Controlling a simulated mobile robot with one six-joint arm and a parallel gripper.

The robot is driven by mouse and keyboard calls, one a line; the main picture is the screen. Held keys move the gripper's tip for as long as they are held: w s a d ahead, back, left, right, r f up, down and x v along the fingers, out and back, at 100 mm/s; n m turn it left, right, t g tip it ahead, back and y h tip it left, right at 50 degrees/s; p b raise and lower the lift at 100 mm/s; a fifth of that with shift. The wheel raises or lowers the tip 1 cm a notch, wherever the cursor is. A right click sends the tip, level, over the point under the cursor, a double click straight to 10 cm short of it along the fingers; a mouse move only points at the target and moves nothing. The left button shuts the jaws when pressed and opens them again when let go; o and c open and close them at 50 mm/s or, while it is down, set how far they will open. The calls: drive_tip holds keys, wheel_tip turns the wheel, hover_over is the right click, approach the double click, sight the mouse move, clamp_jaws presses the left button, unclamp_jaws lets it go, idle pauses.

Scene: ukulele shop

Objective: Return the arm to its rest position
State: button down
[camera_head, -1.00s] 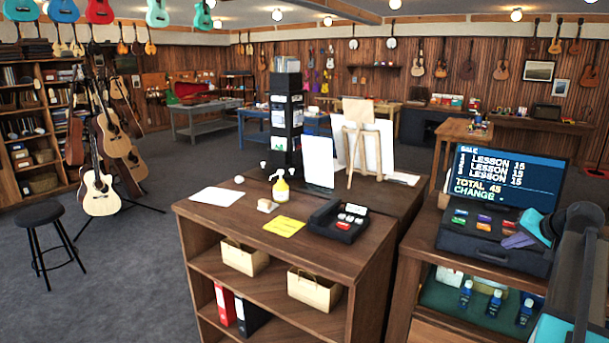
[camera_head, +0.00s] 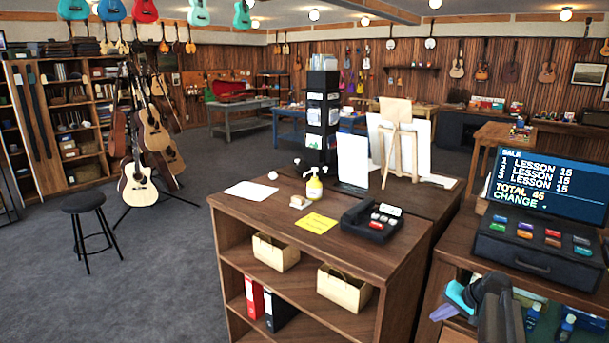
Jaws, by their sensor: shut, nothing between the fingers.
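My gripper (camera_head: 452,304) is at the lower right, with teal and purple parts at its end. It is shut with nothing held, low in front of the right-hand counter's open shelf. My dark arm link runs from it down to the bottom edge of the picture. Most of the arm is out of view. The cash register (camera_head: 537,246), with colored keys and a lit sale screen (camera_head: 549,186), stands on the counter above and to the right of my gripper.
Blue bottles (camera_head: 563,330) stand near the arm. Open carpet lies at left, around a black stool (camera_head: 84,203).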

drive_tip(key=s+a+f+n+g, duration=0.1)
drive_tip(key=s+a+f+g, duration=0.1)
drive_tip(key=s+a+f, duration=0.55)
drive_tip(key=s+a+f+n+g+b, duration=0.15)
drive_tip(key=s+a+f, duration=0.25)
drive_tip(key=a+f, duration=0.6)
drive_tip(key=s+a+f+n+g, duration=0.1)
drive_tip(key=s+a+f+g, duration=0.2)
drive_tip(key=s+a+f, duration=0.55)
drive_tip(key=s+f+n+g+h, duration=0.1)
drive_tip(key=s+f, duration=0.4)
drive_tip(key=s, duration=0.7)
drive_tip(key=s+f+n+g+h, duration=0.2)
drive_tip(key=s+f, duration=0.3)
drive_tip(key=s, duration=0.7)
drive_tip(key=shift+a+f+g+h, duration=0.3)
drive_tip(key=shift+a+g+h, duration=0.1)
drive_tip(key=shift+g, duration=0.35)
drive_tip(key=shift+s, duration=0.1)
